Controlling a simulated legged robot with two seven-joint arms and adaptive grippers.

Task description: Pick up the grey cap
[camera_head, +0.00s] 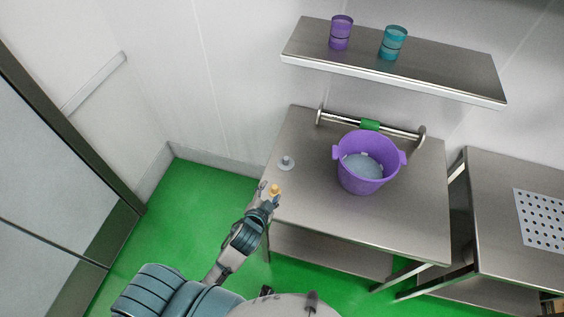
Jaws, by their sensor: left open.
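The grey cap (286,163) lies on the left part of the steel table, a flat round disc with a small raised knob. My left gripper (269,188) is open at the table's left edge, just below and left of the cap in the picture, and apart from it. My right gripper is not in view.
A purple bucket (348,181) stands on the table (333,222), right of the cap. Behind it is a metal rail with a green middle (370,125). A shelf (440,72) above holds a purple cup (341,33) and a teal cup (393,43). A perforated plate (541,220) lies on the right table.

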